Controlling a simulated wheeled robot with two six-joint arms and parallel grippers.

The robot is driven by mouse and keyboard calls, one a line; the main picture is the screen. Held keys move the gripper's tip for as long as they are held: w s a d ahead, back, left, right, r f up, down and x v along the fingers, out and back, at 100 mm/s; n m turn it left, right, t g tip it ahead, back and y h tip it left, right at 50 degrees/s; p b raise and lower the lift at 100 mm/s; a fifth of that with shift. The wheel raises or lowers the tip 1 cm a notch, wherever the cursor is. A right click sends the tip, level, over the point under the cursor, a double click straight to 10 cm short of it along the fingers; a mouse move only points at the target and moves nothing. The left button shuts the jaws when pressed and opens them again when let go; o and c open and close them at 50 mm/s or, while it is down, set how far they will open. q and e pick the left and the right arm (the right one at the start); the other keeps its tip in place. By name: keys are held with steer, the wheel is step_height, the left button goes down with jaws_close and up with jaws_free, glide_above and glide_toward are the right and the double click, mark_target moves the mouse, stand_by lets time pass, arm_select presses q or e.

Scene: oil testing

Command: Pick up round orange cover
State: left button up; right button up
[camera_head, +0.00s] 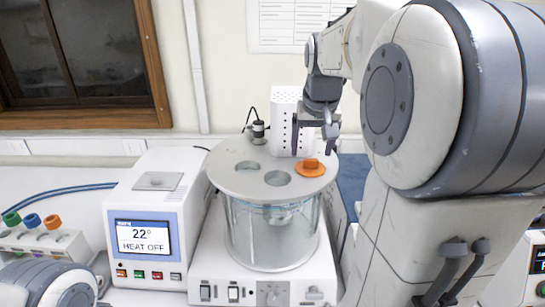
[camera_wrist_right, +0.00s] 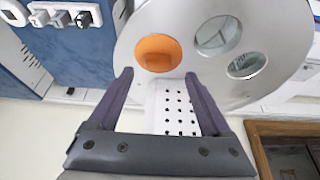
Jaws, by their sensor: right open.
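The round orange cover (camera_head: 310,168) sits on the right side of the grey round lid (camera_head: 237,178) of the glass bath. It has a small raised knob. In the right wrist view the orange cover (camera_wrist_right: 157,54) lies just beyond the fingertips, between their lines. My right gripper (camera_head: 312,150) is above and behind the cover, apart from it, with its fingers pointing down. In the right wrist view the right gripper (camera_wrist_right: 158,74) is open and empty. My left gripper is not in view; only part of my left arm shows at the lower left.
The lid has open round holes beside the cover. A white perforated box (camera_head: 285,112) stands at the lid's back edge. A heater unit (camera_head: 142,235) reading 22° HEAT OFF stands to the left. A rack (camera_head: 40,242) with coloured-cap tubes is at far left.

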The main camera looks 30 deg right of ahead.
mark_target(311, 159)
steer(key=p+x, duration=0.1)
steer(key=x, duration=0.3)
steer(key=shift+s+d, duration=0.15)
jaws_close()
steer(key=shift+r, duration=0.15)
